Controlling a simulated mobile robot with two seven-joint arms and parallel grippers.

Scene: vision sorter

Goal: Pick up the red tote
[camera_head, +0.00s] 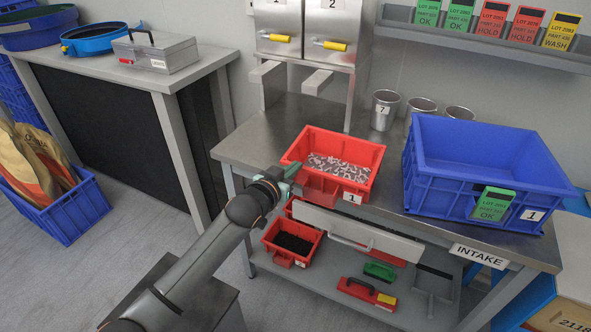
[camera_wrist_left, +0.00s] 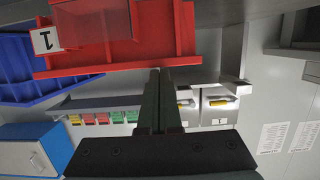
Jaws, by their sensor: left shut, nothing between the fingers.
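The red tote (camera_head: 367,160) stands on the metal table and holds many small grey parts. It carries a white label with a 1 on its front. My left gripper (camera_head: 291,181) is at the tote's front left side, its fingers together and empty. In the left wrist view the picture is upside down; the tote (camera_wrist_left: 185,30) fills the upper part and the fingertips (camera_wrist_left: 160,72) reach its rim edge. I cannot tell whether they touch it. My right gripper is in neither view.
A large blue tote (camera_head: 460,190) labelled 1 stands to the right on the table (camera_head: 395,225). Metal cups (camera_head: 384,110) stand behind. A smaller red bin (camera_head: 291,244) with black contents is on the lower shelf.

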